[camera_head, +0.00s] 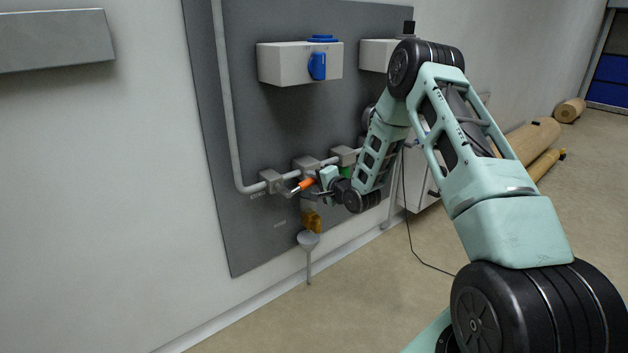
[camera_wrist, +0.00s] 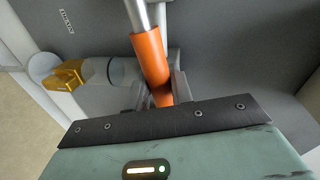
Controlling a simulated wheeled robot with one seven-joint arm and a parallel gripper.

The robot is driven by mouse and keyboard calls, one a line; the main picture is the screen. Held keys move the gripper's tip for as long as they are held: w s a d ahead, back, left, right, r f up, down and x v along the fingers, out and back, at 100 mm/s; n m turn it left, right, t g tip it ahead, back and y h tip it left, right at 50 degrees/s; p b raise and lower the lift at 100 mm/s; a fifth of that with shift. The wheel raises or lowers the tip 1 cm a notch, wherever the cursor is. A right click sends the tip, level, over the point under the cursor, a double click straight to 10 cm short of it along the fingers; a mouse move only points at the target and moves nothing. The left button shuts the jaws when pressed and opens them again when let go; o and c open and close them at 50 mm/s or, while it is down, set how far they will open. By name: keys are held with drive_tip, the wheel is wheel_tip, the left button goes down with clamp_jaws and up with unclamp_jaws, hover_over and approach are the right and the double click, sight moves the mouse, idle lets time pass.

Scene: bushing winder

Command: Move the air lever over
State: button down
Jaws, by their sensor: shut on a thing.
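The air lever, a metal rod with an orange sleeve (camera_head: 306,184), sits on the grey pipe fittings of the dark wall panel. Its metal end points down and left in the head view. In the wrist view the orange sleeve (camera_wrist: 149,58) runs down between the fingers of my gripper (camera_wrist: 161,92). My gripper is shut on the sleeve; its base and part of the fingers hide the lower end. In the head view my gripper (camera_head: 317,184) is at the right end of the sleeve, and my wrist hides part of the fittings behind.
An amber bowl (camera_head: 311,220) hangs just below the lever, above a grey funnel (camera_head: 308,239). A grey pipe (camera_head: 226,100) runs along the panel (camera_head: 240,245). A white box with a blue knob (camera_head: 317,66) is above. Floor in front is mostly clear, with a black cable.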

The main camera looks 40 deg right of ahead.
drive_tip(key=c, duration=1.3)
unclamp_jaws()
drive_tip(key=shift+f, duration=0.1)
drive_tip(key=s+r+p, duration=0.1)
drive_tip(key=s, duration=0.4)
drive_tip(key=s+r+p, duration=0.1)
drive_tip(key=s, duration=0.5)
drive_tip(key=s+r+p, duration=0.1)
drive_tip(key=s+p, duration=0.1)
drive_tip(key=s, duration=0.4)
drive_tip(key=shift+r, duration=0.15)
